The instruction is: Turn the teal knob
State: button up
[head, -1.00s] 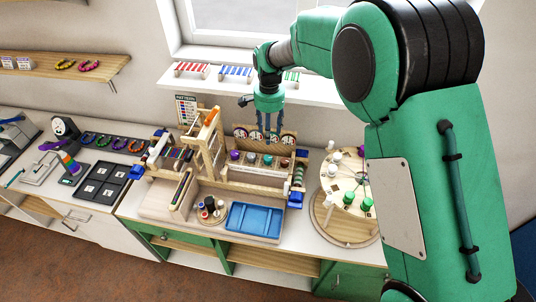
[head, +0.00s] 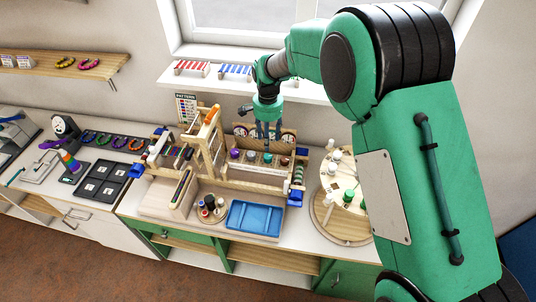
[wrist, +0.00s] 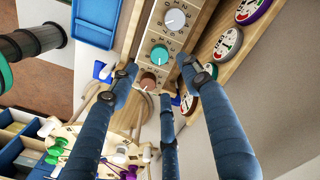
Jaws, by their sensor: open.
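The teal knob (head: 268,158) sits in a row of knobs on the wooden panel at the back of the bench. In the wrist view the teal knob (wrist: 159,52) shows as a round cap between a white knob (wrist: 175,19) and a brown knob (wrist: 148,82). My gripper (head: 267,143) points down above the row, close over the teal knob. In the wrist view its blue fingers (wrist: 159,76) are spread and empty, with the tips near the teal and brown knobs. I cannot tell how much height separates the tips from the knob.
A purple knob (head: 235,154) ends the row at the left. Round dials (wrist: 229,43) line the board behind the knobs. A tall wooden frame (head: 207,135) stands to the left, a blue tray (head: 254,218) in front, and a round wooden turntable (head: 343,228) with pegs to the right.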

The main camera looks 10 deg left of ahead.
aim_at(268, 156)
notch_tip(268, 156, down, 10)
jog(key=shift+r, duration=0.2)
dwell(0.4)
jog(key=c, duration=1.1)
